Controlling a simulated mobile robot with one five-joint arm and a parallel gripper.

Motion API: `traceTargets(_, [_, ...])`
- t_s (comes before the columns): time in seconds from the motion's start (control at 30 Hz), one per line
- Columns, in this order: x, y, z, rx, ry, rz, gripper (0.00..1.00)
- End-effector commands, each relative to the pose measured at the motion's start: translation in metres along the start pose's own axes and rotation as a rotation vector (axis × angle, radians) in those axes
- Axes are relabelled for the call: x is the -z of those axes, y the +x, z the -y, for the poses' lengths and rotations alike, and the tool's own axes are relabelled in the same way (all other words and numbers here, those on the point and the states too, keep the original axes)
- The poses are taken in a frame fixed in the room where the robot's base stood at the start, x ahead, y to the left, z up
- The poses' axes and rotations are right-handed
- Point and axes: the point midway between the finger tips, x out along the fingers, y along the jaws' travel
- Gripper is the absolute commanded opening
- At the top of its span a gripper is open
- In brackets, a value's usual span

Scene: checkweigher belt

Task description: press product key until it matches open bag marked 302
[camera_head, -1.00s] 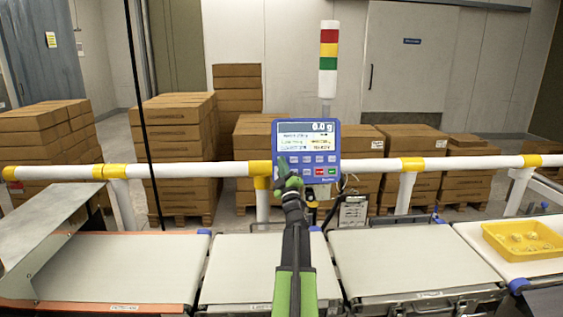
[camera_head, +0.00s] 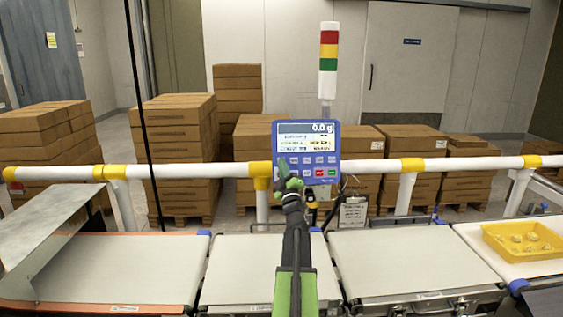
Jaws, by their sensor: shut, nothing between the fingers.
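The blue checkweigher panel (camera_head: 322,150) is mounted at the white rail in the middle of the view. Its lit screen (camera_head: 306,140) shows a weight line that looks like 0.0 g, with smaller lines below that are too small to read. Two rows of keys sit under the screen, including a red one and a green one. My gripper (camera_head: 284,170) is shut and empty, its tip over the lower left of the panel by the left keys. I cannot tell whether it touches a key. The bag marked 302 cannot be made out.
A yellow tray (camera_head: 527,236) with several small items stands at the right. Flat belt sections (camera_head: 120,265) run along the front. A white rail (camera_head: 210,170) with yellow joints crosses behind them. A stack light (camera_head: 328,60) stands above the panel, with stacked boxes (camera_head: 175,150) behind.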

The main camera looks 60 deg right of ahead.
Motion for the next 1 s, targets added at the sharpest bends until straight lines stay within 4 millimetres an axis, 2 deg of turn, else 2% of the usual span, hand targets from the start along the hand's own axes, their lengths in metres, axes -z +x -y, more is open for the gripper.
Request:
traceTargets(0.37, [0.002, -0.003, -0.002, 0.000, 0.000, 0.000, 0.00])
traceTargets(0.83, [0.025, -0.033, -0.025, -0.001, 0.000, 0.000, 0.00])
traceTargets(1.0, [0.026, -0.036, -0.027, -0.001, 0.000, 0.000, 0.00])
